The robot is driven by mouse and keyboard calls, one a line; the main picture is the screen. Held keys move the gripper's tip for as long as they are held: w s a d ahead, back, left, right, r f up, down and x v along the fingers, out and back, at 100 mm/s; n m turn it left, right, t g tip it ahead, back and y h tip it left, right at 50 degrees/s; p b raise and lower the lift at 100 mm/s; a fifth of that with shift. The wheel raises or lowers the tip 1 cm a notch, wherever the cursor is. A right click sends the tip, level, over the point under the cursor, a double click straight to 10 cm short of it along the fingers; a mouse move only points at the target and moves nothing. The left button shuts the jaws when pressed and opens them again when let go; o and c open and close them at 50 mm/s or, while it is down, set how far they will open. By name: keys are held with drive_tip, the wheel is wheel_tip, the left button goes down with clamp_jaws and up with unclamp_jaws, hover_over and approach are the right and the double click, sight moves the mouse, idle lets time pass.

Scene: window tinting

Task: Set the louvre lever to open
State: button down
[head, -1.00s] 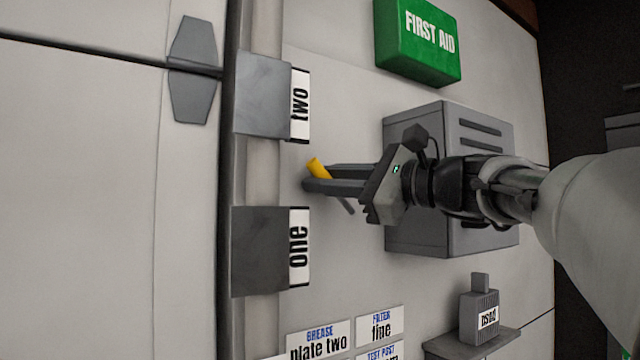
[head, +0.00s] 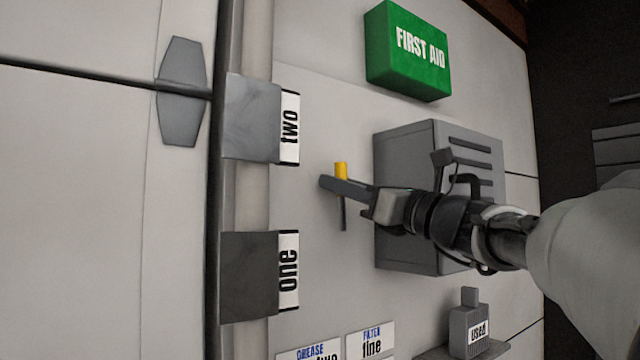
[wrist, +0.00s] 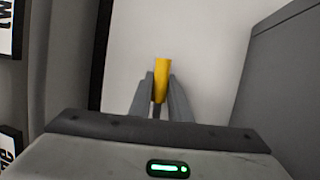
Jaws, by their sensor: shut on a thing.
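The louvre lever (head: 341,171) has a yellow grip on a thin grey rod. In the head view it stands nearly upright beside the grey louvred box. My gripper (head: 335,187) is shut on the lever, with the yellow end showing above the fingers and the rod below. In the wrist view the yellow grip (wrist: 161,80) sits between the two grey fingertips (wrist: 160,98). The lever's mounting and any open or shut marking cannot be made out.
The grey slotted box (head: 400,160) stands close to the right, partly behind my arm. Grey blocks labelled two (head: 252,118) and one (head: 250,275) are at the left. A green first aid box (head: 408,50) is above. A bottle labelled used (head: 470,325) stands below.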

drive_tip(key=shift+w+d+m, duration=0.1)
drive_tip(key=shift+d+m, duration=0.1)
drive_tip(key=shift+m, duration=0.2)
drive_tip(key=c, duration=1.6)
unclamp_jaws()
drive_tip(key=shift+d, duration=0.1)
drive_tip(key=shift+c, duration=0.2)
drive_tip(key=shift+f, duration=0.1)
